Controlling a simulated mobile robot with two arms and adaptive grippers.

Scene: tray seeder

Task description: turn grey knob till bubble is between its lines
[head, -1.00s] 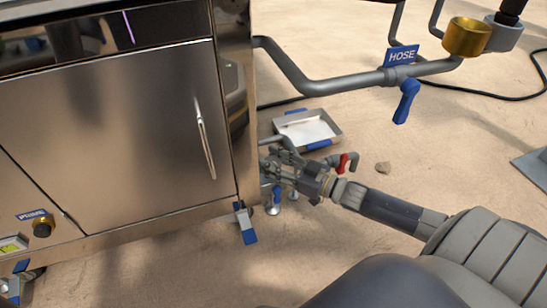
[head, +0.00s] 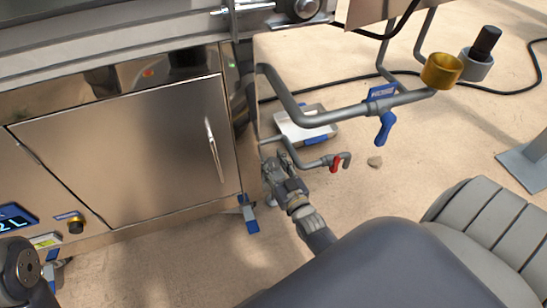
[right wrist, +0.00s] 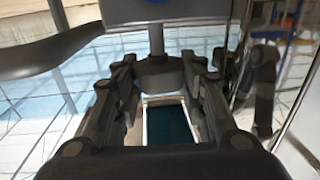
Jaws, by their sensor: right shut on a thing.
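My right gripper (head: 274,172) is low at the right front corner of the steel machine (head: 125,150). In the right wrist view its fingers (right wrist: 163,100) close around a grey part that looks like the grey knob (right wrist: 162,72). In the head view the gripper hides the knob. A small yellow-green window (head: 46,240), perhaps the bubble level, is on the machine's lower left front. It is too small to show the bubble or its lines. A dark joint of my left arm shows at the lower left, but I do not see its gripper.
A grey pipe (head: 330,117) with a blue handle (head: 385,128) juts out right of the machine. Below it are a red-handled tap (head: 336,163) and a shallow tray (head: 305,126). A blue-marked foot (head: 248,213) stands left of my gripper. The floor at front is clear.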

